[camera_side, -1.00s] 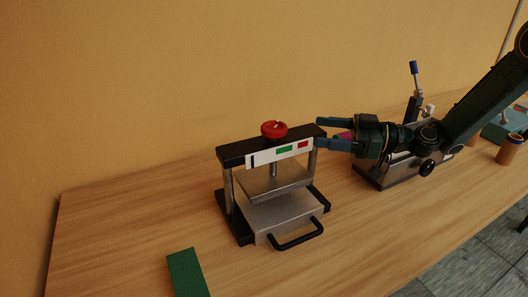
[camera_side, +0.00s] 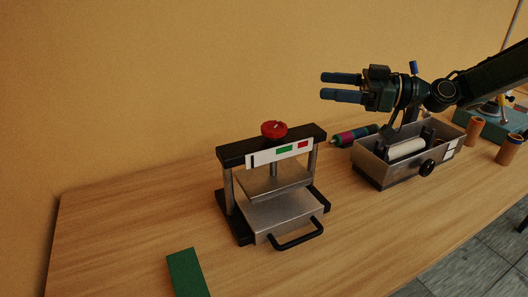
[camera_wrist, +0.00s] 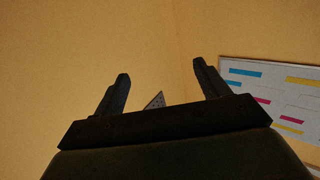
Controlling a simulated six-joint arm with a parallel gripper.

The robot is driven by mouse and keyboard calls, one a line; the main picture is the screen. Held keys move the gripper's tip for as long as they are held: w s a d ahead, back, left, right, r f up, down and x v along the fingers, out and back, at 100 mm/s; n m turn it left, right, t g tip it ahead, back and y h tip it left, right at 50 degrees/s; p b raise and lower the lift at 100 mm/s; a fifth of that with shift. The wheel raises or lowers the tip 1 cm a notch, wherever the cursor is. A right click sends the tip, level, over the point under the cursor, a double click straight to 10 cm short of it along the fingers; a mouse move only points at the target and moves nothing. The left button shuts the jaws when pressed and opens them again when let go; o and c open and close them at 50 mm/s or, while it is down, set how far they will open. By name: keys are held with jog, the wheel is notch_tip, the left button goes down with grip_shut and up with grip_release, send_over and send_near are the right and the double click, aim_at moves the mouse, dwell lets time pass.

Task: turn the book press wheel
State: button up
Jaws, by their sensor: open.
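The book press (camera_side: 272,186) stands on the wooden table in the side view, with a black top beam, steel posts, a steel plate and a front handle. Its red wheel (camera_side: 273,129) sits on top of the beam. My gripper (camera_side: 323,86) is open and empty, above and to the right of the wheel and clear of it, with its fingers pointing left. In the wrist view my gripper (camera_wrist: 163,82) shows two spread fingers against the yellow wall, with nothing between them. The press and wheel are not recognisable in the wrist view.
A metal box with a white roller (camera_side: 405,149) stands right of the press, below my arm. A multicoloured cylinder (camera_side: 354,135) lies between them. Brown cylinders (camera_side: 510,149) stand at the far right. A green block (camera_side: 187,272) lies front left. A chart (camera_wrist: 275,95) hangs on the wall.

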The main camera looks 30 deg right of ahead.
jog(key=a+f+m+h, duration=0.2)
jog(key=f, duration=0.1)
jog(key=w+a+f+m+h, duration=0.1)
jog(key=a+f+m+h, duration=0.1)
jog(key=h, duration=0.1)
jog(key=a+f+m+t+h, duration=0.1)
jog(key=a+f+m+h, duration=0.1)
jog(key=f, duration=0.1)
jog(key=shift+w+a+f+h, duration=0.3)
jog(key=shift+f, duration=0.05)
jog(key=shift+s+a+h, duration=0.1)
jog(key=shift+h, duration=0.2)
jog(key=shift+s+a+r+m+t+h, duration=0.1)
jog(key=shift+s+m+t+h, duration=0.2)
jog(key=shift+m+t+h, duration=0.25)
jog(key=s+a+r+m+t+h, duration=0.1)
jog(key=s+r+m+t+h, duration=0.15)
jog(key=s+r+t, duration=0.45)
jog(key=g, duration=0.2)
send_near(283, 130)
jog(key=shift+w+a+n, duration=0.3)
jog(key=shift+w, duration=0.15)
